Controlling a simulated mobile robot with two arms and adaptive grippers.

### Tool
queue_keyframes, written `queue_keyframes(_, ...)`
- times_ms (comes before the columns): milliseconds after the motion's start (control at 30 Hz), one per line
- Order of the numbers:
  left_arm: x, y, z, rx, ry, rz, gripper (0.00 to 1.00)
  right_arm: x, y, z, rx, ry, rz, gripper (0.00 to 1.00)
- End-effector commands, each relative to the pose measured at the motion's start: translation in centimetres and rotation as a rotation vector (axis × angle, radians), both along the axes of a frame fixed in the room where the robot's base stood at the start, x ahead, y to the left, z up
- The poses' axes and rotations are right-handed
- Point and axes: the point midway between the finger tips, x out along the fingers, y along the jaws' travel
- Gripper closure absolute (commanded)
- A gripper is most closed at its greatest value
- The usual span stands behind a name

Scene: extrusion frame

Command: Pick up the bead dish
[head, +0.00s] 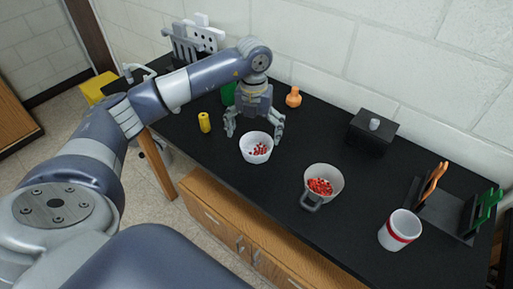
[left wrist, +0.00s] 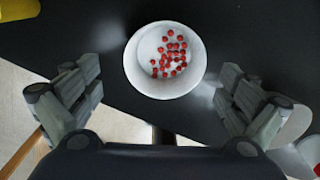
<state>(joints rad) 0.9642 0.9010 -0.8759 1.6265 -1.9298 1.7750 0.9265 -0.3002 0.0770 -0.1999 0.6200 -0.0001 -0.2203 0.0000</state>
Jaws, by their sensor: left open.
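The bead dish (head: 257,152) is a white round bowl with several red beads, standing upright on the black counter near its front edge. It also shows in the left wrist view (left wrist: 165,91), at the top middle. My left gripper (head: 254,131) points down just behind and above the dish, with its fingers spread to either side. In the left wrist view the open fingers (left wrist: 160,80) stand left and right of the dish, apart from it, with nothing between them gripped. My right gripper is not in either view.
A handled cup of red beads (head: 309,171) stands right of the dish. A white mug with a red band (head: 400,230) is further right. A yellow cylinder (head: 204,122) stands left, an orange flask (head: 293,97) behind, a black box (head: 371,133) at the back.

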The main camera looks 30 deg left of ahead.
Motion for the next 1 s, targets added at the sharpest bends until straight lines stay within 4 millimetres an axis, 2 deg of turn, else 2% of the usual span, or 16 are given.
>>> queue_keyframes(200,0.3,-0.5,-2.7,-0.001,0.006,-0.001,0.02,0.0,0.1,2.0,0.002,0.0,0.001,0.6)
queue_keyframes(333,0.4,-0.4,-4.5,0.0,0.003,0.0,0.02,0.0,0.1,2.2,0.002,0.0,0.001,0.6)
queue_keyframes(633,0.5,-0.4,-5.1,-0.001,0.0,-0.001,0.02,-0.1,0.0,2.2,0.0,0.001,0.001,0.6)
queue_keyframes(833,0.5,-0.4,-5.1,-0.001,0.0,-0.001,0.47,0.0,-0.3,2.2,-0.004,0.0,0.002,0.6)
queue_keyframes(1000,0.4,-0.4,-5.1,-0.001,0.001,-0.001,0.49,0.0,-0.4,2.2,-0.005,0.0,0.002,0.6)
